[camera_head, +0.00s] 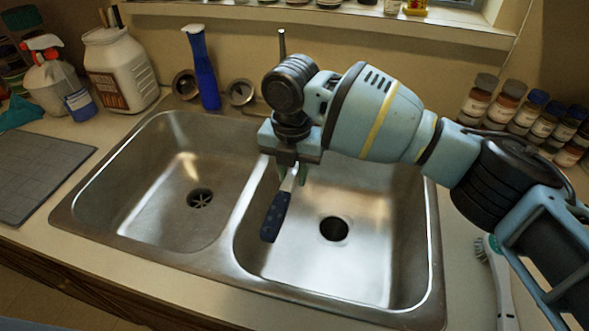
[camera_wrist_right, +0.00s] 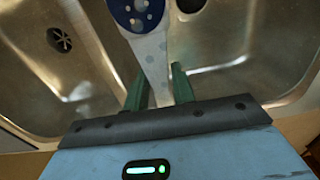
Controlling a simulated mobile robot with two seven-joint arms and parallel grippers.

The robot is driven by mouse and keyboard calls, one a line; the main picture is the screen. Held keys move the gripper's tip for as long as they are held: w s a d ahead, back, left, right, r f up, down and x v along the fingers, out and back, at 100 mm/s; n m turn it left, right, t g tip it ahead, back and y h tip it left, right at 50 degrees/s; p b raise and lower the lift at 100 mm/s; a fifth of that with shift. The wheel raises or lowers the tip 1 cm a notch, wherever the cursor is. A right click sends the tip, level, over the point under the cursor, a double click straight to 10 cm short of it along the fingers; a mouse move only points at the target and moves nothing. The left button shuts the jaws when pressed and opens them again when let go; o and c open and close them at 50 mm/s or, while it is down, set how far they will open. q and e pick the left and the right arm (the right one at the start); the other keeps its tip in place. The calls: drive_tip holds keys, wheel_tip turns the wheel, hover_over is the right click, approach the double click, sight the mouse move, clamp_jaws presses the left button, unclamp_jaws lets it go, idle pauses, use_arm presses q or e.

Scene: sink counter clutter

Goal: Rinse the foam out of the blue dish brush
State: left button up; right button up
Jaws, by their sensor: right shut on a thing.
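The blue dish brush (camera_head: 273,220) hangs head-down from my right gripper (camera_head: 290,175), over the right basin (camera_head: 375,255) near the divider. Its pale handle is between the fingers. In the right wrist view the brush (camera_wrist_right: 137,12) has a dark blue head with white spots, which may be foam. The green fingers of my right gripper (camera_wrist_right: 158,88) are shut on its pale, mottled handle. The bristles are not clearly visible. No running water shows. My left gripper is out of view.
The left basin (camera_head: 150,190) is empty. A tall blue bottle (camera_head: 202,70) stands behind it between two round metal fittings. A white jug (camera_head: 120,75) and spray bottle (camera_head: 50,80) stand at the back left. Another brush (camera_head: 500,280) lies on the right counter, near several jars (camera_head: 505,105).

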drive_tip(key=shift+d, duration=0.2)
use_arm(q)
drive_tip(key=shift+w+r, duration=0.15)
use_arm(e)
drive_tip(key=shift+w+d, duration=0.25)
drive_tip(key=shift+d, duration=0.1)
